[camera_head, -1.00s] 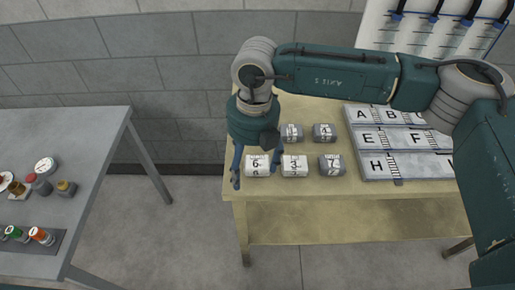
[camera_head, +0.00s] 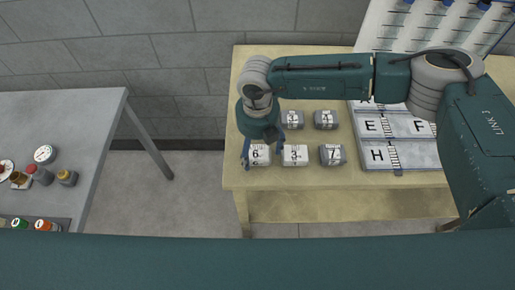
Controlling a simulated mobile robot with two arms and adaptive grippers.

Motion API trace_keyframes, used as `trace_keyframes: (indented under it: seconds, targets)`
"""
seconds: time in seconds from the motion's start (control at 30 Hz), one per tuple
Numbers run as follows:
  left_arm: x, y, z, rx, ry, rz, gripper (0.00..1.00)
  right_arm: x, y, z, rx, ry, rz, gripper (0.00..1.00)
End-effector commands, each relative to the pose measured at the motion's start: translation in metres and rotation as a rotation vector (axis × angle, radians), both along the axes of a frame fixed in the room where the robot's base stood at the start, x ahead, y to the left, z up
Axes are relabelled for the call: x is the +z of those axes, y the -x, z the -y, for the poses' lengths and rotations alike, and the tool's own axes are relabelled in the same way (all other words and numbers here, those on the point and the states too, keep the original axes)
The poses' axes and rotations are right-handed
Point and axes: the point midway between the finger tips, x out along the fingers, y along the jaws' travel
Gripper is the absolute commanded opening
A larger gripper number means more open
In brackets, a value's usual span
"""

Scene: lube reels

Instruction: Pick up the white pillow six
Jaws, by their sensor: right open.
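The white pillow six (camera_head: 259,155) lies on the yellowish table (camera_head: 340,205) in the front row, at its left end. It is a small block with a "6" on its face. My right gripper (camera_head: 262,150) points down over it, fingers spread open, with one finger at the left of the pillow and one at its right. I cannot tell whether the fingers touch it. My left gripper is out of view.
White pillow three (camera_head: 295,155) stands close at the right, then grey pillow seven (camera_head: 332,155). Two grey pillows (camera_head: 292,119) (camera_head: 325,119) lie behind. A lettered board (camera_head: 400,155) lies at the right. A grey table (camera_head: 85,110) with jars is at the left.

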Motion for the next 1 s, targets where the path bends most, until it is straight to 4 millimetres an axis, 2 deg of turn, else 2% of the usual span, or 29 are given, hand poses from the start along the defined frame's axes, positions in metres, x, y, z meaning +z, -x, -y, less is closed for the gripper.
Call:
trace_keyframes:
  seconds: [0.03, 0.17, 0.37, 0.4, 0.47, 0.63, 1.0]
  targets:
    - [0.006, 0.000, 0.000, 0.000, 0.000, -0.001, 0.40, -0.004, 0.001, -0.001, 0.000, 0.000, -0.002, 0.78]
    - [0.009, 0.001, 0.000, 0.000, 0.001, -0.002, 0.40, -0.016, 0.000, 0.000, 0.000, -0.001, 0.000, 0.78]
    - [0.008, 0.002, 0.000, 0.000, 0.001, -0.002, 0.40, -0.019, 0.000, 0.000, 0.000, -0.001, 0.001, 0.78]
    - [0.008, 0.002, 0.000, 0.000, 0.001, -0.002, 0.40, -0.019, 0.000, 0.000, 0.000, -0.001, 0.001, 0.76]
    - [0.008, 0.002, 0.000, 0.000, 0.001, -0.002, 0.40, -0.019, 0.000, 0.000, 0.000, -0.001, 0.001, 0.64]
    - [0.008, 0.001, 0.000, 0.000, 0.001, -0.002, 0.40, -0.018, -0.001, 0.000, 0.000, -0.001, 0.001, 0.30]
    - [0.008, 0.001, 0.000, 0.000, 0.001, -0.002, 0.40, -0.018, -0.001, 0.000, 0.000, -0.001, 0.002, 0.29]
